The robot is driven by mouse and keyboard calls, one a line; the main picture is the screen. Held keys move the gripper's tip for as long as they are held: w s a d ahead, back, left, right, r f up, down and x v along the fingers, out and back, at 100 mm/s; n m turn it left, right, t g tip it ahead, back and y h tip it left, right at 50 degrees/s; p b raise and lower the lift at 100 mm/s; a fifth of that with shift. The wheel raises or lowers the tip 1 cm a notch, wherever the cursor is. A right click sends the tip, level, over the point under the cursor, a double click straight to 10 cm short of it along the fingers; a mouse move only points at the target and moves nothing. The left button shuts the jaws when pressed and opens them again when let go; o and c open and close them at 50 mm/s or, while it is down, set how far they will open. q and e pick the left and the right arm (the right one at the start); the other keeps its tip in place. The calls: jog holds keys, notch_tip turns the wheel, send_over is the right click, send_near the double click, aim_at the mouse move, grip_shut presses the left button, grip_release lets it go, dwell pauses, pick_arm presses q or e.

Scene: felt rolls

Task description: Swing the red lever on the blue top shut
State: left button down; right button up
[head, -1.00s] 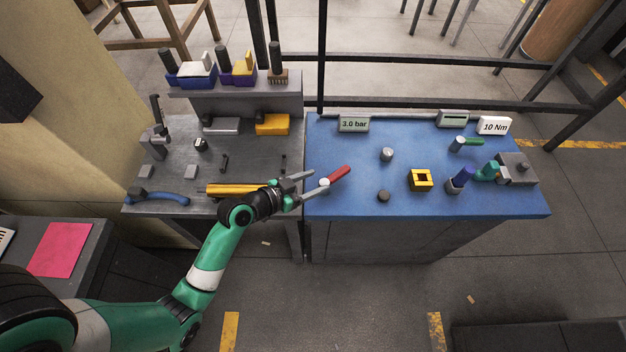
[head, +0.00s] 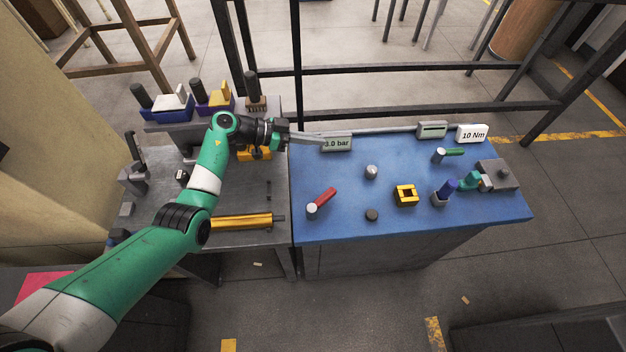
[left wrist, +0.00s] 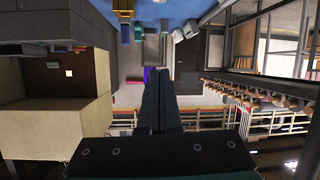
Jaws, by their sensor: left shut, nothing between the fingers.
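The red lever (head: 325,196) sits near the left edge of the blue top (head: 340,225). Its handle points up and to the right from a pale round pivot (head: 312,210). My left gripper (head: 320,140) is shut and empty. I cannot make out the lever in that view. My right gripper is not in view.
A green lever (head: 454,152), a yellow square block (head: 405,195), grey knobs (head: 371,172) and a blue-handled part (head: 445,189) stand further right. A grey bench with a yellow cylinder (head: 243,222) adjoins on the left. The blue top is clear around the lever.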

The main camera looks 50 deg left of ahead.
aim_at(321, 203)
pick_arm(q)
jog(key=s+a+f+n+g+y, duration=0.2)
jog(key=s+a+f+n+g, duration=0.25)
jog(key=s+f+g, duration=0.3)
jog(key=shift+t, duration=0.35)
jog(key=b+x, duration=0.5)
jog(key=x, duration=0.5)
jog(key=shift+d+b, duration=0.2)
jog(key=shift+b, duration=0.1)
jog(key=shift+d+r+p, duration=0.2)
jog(key=shift+d+p, duration=0.15)
jog(key=shift+d, duration=0.65)
jog(key=shift+d+r+p, duration=0.2)
jog(key=shift+d+p, duration=0.1)
jog(key=shift+d, duration=0.65)
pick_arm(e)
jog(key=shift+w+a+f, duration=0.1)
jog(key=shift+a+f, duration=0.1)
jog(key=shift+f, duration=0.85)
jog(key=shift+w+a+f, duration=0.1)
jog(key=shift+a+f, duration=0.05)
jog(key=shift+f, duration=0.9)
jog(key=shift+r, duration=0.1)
